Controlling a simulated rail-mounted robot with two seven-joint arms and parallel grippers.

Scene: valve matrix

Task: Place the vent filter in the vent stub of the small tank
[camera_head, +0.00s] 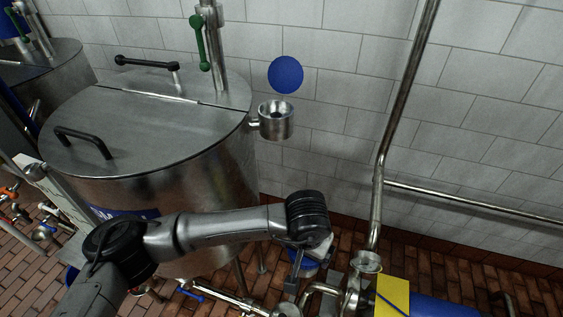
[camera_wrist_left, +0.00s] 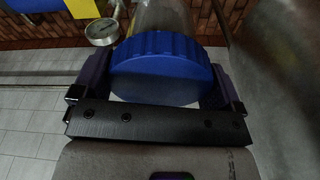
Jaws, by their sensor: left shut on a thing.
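The small tank (camera_head: 140,125) is a steel vessel with a flat lid at the left of the head view. Its vent stub (camera_head: 276,119) looks to be the open metal cup on the tank's right side. My left gripper (camera_head: 308,265) is right of the tank and below the stub, apart from both. In the left wrist view my left gripper (camera_wrist_left: 158,82) is shut on the vent filter (camera_wrist_left: 160,68), which has a ribbed blue cap and a paler cylinder beyond it. In the head view the filter is mostly hidden by my wrist. My right gripper is not in view.
A blue disc (camera_head: 286,74) is on the tiled wall above the stub. A steel pipe (camera_head: 385,140) runs up the wall at right. Pipework with a yellow plate (camera_head: 392,297) is at the lower right. Black handles and a green-handled valve (camera_head: 200,42) stand above the lid.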

